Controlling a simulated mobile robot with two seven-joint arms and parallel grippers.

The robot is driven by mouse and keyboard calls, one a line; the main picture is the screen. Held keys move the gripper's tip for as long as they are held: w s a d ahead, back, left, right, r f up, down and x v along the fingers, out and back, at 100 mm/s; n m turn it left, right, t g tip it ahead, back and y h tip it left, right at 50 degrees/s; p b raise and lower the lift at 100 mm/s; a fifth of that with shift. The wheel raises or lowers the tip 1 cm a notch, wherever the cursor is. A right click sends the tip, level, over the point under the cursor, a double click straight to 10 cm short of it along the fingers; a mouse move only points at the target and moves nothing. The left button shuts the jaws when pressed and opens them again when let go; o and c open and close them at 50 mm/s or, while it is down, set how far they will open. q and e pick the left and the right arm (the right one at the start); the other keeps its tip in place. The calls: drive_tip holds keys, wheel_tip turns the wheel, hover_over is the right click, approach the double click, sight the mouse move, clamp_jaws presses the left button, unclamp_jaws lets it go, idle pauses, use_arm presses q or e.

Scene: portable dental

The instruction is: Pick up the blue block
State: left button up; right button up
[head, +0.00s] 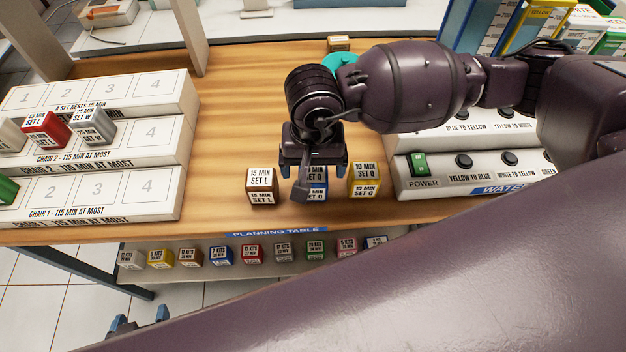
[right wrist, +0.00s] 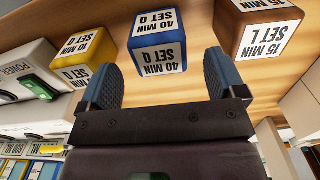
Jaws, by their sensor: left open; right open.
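The blue block (head: 319,191), with white labels, stands on the wooden table near its front edge, between a brown block and a yellow block. In the head view my right gripper (head: 313,172) partly hides it. In the right wrist view the blue block (right wrist: 157,42) lies just beyond and between the two spread fingers of the right gripper (right wrist: 165,80). The right gripper is open with nothing between its fingers. My left gripper (head: 139,321) shows only its blue fingertips at the lower left, low in front of the table; it is open and far from the block.
The brown block (head: 262,186) is close on the left and the yellow block (head: 364,181) close on the right. White chair racks (head: 120,198) stand at the left. A control panel (head: 440,185) is at the right. Several small blocks line a lower shelf (head: 180,268).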

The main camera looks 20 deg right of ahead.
sight(314, 174)
wheel_tip(314, 174, down, 3)
drive_tip(key=shift+f, duration=0.2)
drive_tip(key=c, duration=1)
drive_tip(key=shift+r, duration=0.1)
drive_tip(key=shift+c, duration=0.2)
